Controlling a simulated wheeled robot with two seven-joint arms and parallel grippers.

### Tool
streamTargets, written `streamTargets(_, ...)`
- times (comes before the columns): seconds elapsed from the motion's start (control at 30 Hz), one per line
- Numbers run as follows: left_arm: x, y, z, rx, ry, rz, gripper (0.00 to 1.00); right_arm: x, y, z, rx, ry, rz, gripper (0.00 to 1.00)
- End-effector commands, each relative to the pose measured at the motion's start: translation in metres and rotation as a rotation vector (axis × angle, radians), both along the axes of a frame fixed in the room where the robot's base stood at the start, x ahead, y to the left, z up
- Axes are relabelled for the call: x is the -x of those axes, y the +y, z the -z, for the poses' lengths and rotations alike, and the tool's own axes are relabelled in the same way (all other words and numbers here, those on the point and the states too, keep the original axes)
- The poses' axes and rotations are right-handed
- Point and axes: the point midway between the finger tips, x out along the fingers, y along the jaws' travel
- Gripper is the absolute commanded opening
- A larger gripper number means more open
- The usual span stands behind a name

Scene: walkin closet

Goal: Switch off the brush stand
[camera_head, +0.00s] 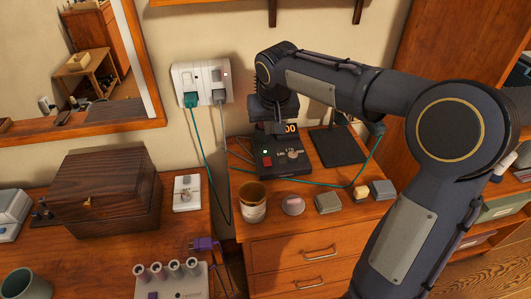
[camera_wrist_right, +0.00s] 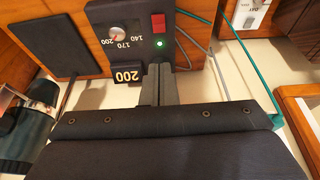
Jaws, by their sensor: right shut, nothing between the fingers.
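The brush stand's dark control box (camera_head: 283,162) stands at the back of the drawer unit, against the wall. In the right wrist view its face shows a dial (camera_wrist_right: 118,33) marked with numbers, a red switch (camera_wrist_right: 158,23), a lit green lamp (camera_wrist_right: 160,43) and a display (camera_wrist_right: 127,73) reading 200. In the head view the display is partly hidden. My right gripper (camera_wrist_right: 158,72) is shut and empty, its tips close to the box beside the display, below the lamp and switch in the wrist picture. Contact cannot be told. My left gripper is not in view.
A wall socket strip (camera_head: 203,82) holds a teal plug and a grey plug with hanging cords. A black plate (camera_head: 338,147) lies right of the box. A cup (camera_head: 252,207) and several small items stand in front. A wooden chest (camera_head: 102,195) stands left.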

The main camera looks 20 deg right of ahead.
Motion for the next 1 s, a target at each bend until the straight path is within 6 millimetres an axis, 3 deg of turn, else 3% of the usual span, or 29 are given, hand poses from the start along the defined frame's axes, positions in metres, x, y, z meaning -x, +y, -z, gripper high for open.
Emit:
streamTargets(0.6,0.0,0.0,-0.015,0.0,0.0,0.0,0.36,-0.032,-0.009,0.108,0.001,0.006,0.0,0.0)
streamTargets(0.8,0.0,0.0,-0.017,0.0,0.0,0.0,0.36,-0.035,-0.009,0.127,0.0,0.002,0.001,0.0)
streamTargets(1.0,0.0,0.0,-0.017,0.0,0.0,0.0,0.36,-0.035,-0.009,0.131,0.001,0.001,0.0,0.0)
